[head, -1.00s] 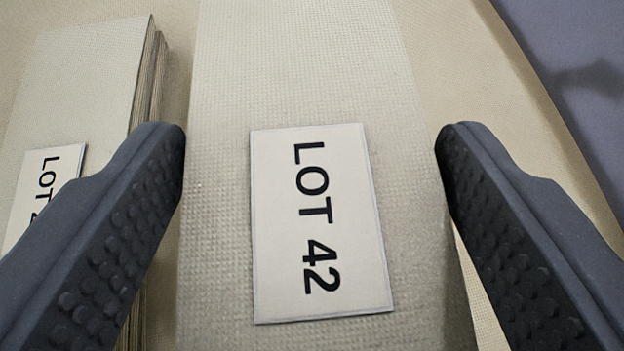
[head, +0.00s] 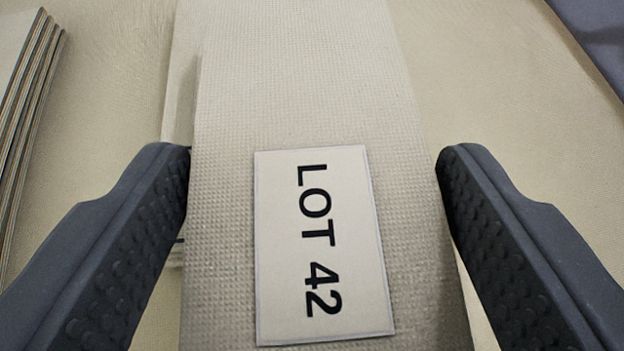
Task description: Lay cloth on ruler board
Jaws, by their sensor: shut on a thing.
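A beige woven cloth (head: 300,90) with a white label (head: 322,245) reading "LOT 42" fills the middle of the head view. My gripper (head: 314,155) is shut on the cloth, with one dark studded finger at each of its long sides. The label faces me between the fingers. A pale, flat-looking piece (head: 180,110) shows behind the cloth's left edge, with a small dark mark low on it. I cannot tell whether it is the ruler board or another cloth. The cloth's near end runs out of the picture.
A stack of thin layers (head: 22,110) stands at the far left edge, partly cut off. The beige surface (head: 500,90) is bare on the right. A blue-grey area (head: 598,25) lies past its edge at the top right.

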